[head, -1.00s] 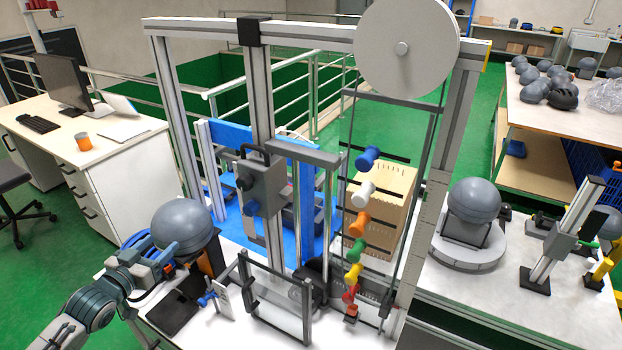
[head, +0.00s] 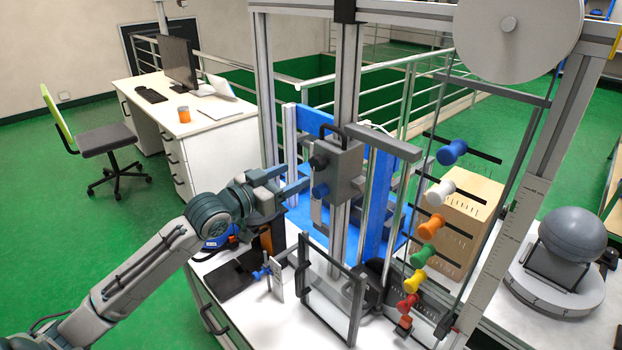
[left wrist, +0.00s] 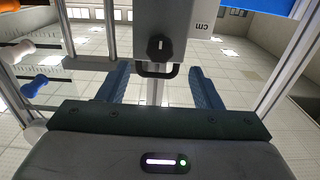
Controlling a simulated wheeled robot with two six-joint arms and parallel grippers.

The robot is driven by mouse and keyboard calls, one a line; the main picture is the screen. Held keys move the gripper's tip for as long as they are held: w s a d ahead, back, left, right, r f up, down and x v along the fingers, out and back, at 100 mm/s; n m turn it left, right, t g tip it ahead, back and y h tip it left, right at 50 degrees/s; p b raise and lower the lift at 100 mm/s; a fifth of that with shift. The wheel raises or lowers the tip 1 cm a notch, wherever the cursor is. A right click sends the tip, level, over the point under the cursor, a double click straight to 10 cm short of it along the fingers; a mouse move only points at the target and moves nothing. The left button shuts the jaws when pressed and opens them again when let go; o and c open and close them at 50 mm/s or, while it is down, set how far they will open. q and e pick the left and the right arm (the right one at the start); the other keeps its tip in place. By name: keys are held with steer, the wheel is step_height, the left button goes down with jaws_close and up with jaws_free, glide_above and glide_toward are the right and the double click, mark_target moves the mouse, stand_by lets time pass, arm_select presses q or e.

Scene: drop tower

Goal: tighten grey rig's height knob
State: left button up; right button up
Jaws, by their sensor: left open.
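The grey rig's carriage box (head: 339,172) sits on the upright post. In the left wrist view the box hangs upside down at the top, with a black knob (left wrist: 160,46) marked by a white line and a "cm" label. My left gripper (head: 296,176) is open and empty, its fingers pointing at the box from the left, apart from the knobs. In the left wrist view its fingers (left wrist: 158,72) stand on either side of the handle. My right gripper is not in view.
A clear-panelled guard frame (head: 330,293) stands at the bench front. Coloured spools (head: 437,193) line the right side, and a grey dome (head: 573,235) sits beyond. A black plate (head: 232,280) lies below my left arm. A desk (head: 190,132) stands behind left.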

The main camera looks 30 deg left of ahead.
mark_target(314, 164)
arm_select(q)
steer(key=b+x, duration=0.2)
steer(key=x, duration=0.3)
steer(key=shift+w, duration=0.1)
steer(key=shift+w+d, duration=0.25)
steer(key=shift+w, duration=0.5)
steer(key=c, duration=1)
steer(key=shift+r, duration=0.1)
steer(key=n+p, duration=0.2)
steer(key=p, duration=0.1)
steer(key=shift+r+n, duration=0.15)
steer(key=shift+n, duration=0.15)
steer(key=n+p, duration=0.6)
steer(key=n, duration=0.1)
steer(key=shift+p, duration=0.35)
steer(key=n+p, duration=0.3)
steer(key=n, duration=0.1)
steer(key=shift+r, duration=0.1)
steer(key=n+p, duration=0.2)
steer(key=shift+n, duration=0.4)
steer(key=shift+n+p, duration=0.5)
steer(key=shift+n, duration=0.4)
